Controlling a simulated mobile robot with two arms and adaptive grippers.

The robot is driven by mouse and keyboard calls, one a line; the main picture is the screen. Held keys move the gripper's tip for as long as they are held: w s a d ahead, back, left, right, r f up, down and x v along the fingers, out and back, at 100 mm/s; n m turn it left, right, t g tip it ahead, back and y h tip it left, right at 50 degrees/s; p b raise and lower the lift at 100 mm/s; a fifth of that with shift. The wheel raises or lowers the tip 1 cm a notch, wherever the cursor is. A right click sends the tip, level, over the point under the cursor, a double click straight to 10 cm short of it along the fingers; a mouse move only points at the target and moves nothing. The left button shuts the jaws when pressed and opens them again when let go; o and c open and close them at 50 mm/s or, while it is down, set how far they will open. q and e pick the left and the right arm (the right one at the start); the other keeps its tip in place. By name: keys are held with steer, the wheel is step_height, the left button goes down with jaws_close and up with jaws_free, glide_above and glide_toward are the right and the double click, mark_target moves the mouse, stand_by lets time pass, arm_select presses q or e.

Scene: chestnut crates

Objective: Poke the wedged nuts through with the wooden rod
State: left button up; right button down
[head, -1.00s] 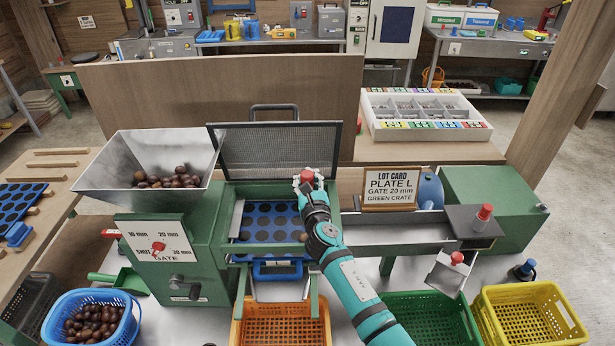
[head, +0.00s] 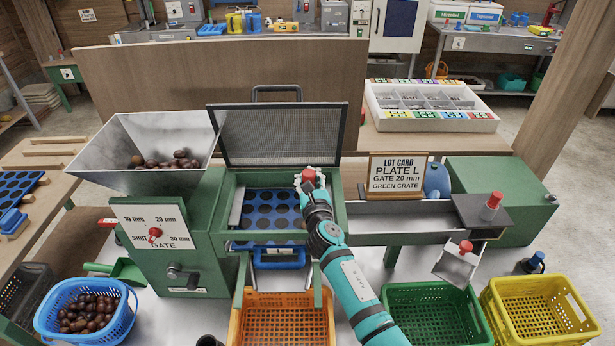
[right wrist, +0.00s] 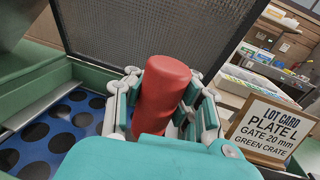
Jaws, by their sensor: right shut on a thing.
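My right gripper (head: 311,182) is shut on a red rounded cylinder (right wrist: 164,95), which stands upright between the fingers in the right wrist view. Its lower end is hidden, so I cannot tell if a wooden rod extends below it. The gripper is over the right part of the open green sieve box, where a blue plate with round holes (head: 262,207) lies; it also shows in the right wrist view (right wrist: 62,125). The holes look dark, and I cannot make out wedged nuts in them. My left gripper is not in view.
The mesh lid (head: 283,137) stands raised behind the box. The hopper (head: 125,155) with chestnuts is left, the lot card (head: 397,174) right. Below are blue (head: 52,328), orange (head: 283,338), green (head: 432,288) and yellow (head: 540,288) crates or baskets.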

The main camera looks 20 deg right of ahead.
steer(key=shift+f+b, duration=0.3)
stand_by(0.5)
steer(key=shift+f, duration=0.3)
stand_by(1.1)
step_height(320, 180, up, 7)
steer(key=p, duration=0.6)
steer(key=shift+p, duration=0.35)
steer(key=shift+r, duration=0.1)
